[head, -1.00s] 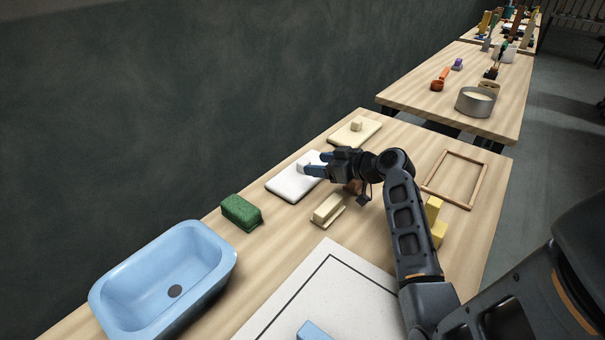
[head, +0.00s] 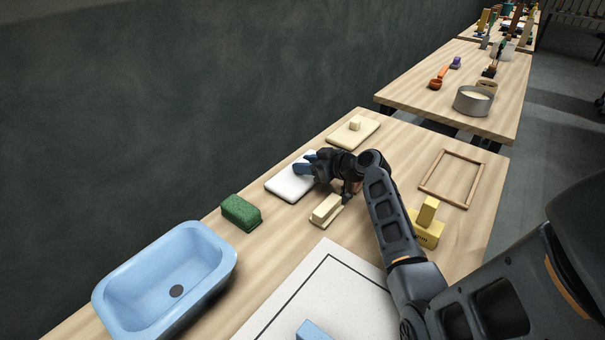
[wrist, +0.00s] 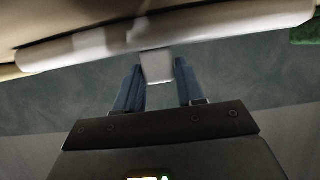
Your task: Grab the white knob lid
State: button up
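The white knob lid (head: 287,186) is a flat white slab lying on the table. In the head view my gripper (head: 306,162) hides its knob and right part. In the wrist view the lid's plate (wrist: 215,32) runs across the top, seen nearly edge-on. Its pale block-shaped knob (wrist: 157,67) lies between the tips of my gripper's two blue fingers (wrist: 159,78). The fingers are spread on either side of the knob. They look open and very close to it; whether either one touches it is hard to tell.
A cream lid with a knob (head: 352,134) lies behind, and a cream block with a handle (head: 326,210) lies in front. A green sponge (head: 240,213) and blue basin (head: 165,277) are to the left. Yellow blocks (head: 427,226) and a wooden frame (head: 452,178) are right.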

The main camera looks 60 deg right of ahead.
grip_shut()
jog(key=shift+r, duration=0.15)
dwell(0.4)
